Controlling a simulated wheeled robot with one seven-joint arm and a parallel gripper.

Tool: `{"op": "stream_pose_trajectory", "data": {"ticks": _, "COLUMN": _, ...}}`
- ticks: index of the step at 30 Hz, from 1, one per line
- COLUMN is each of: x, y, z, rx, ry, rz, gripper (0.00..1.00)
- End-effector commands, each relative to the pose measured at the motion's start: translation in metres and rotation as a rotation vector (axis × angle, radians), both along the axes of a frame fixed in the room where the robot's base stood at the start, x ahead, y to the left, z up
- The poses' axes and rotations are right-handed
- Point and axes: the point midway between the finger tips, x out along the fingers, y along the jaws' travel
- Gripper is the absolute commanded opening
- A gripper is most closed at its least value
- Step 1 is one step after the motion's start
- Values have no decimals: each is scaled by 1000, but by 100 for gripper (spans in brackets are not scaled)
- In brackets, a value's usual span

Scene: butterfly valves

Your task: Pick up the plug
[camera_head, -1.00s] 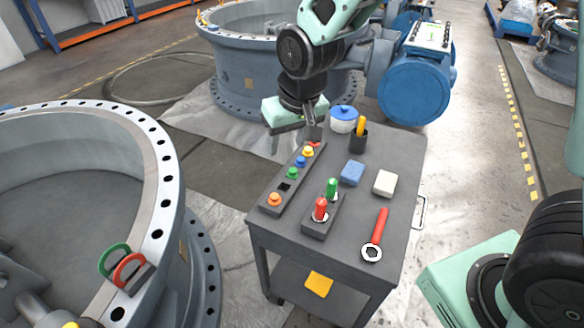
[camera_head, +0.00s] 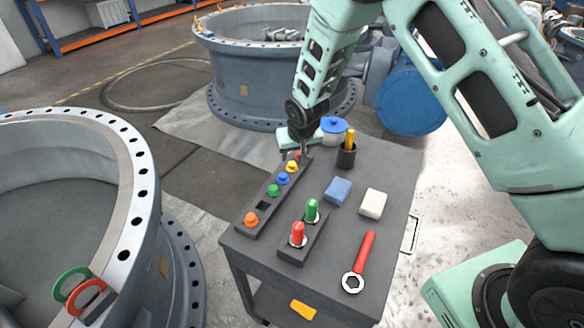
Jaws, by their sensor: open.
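A dark rack (camera_head: 255,214) on the grey cart holds a row of coloured plugs: an orange plug (camera_head: 251,219), a green plug (camera_head: 273,190), a blue plug (camera_head: 283,178) and a yellow plug (camera_head: 292,167). A red plug (camera_head: 293,155) is at the far end, partly hidden by my gripper. One square slot (camera_head: 263,205) between orange and green is empty. My gripper (camera_head: 303,153) is open, pointing down at the rack's far end, close to the red plug. I cannot tell whether it touches it.
A block with red (camera_head: 298,234) and green (camera_head: 312,211) handles, a blue block (camera_head: 338,190), a white block (camera_head: 373,203) and a red wrench (camera_head: 359,264) lie on the cart. A blue-lidded pot (camera_head: 334,130) and dark cup (camera_head: 347,155) stand behind, close to my gripper.

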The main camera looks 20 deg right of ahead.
Motion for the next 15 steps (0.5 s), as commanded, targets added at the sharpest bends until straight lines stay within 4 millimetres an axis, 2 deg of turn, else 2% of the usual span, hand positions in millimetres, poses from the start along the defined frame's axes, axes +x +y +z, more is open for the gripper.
{"op": "stream_pose_trajectory", "data": {"ticks": 8, "x": 8, "y": 0, "z": -18, "rx": -1, "ry": 2, "rz": 1, "gripper": 49}}
{"op": "stream_pose_trajectory", "data": {"ticks": 15, "x": 21, "y": 0, "z": -49, "rx": 0, "ry": 1, "rz": 1, "gripper": 49}}
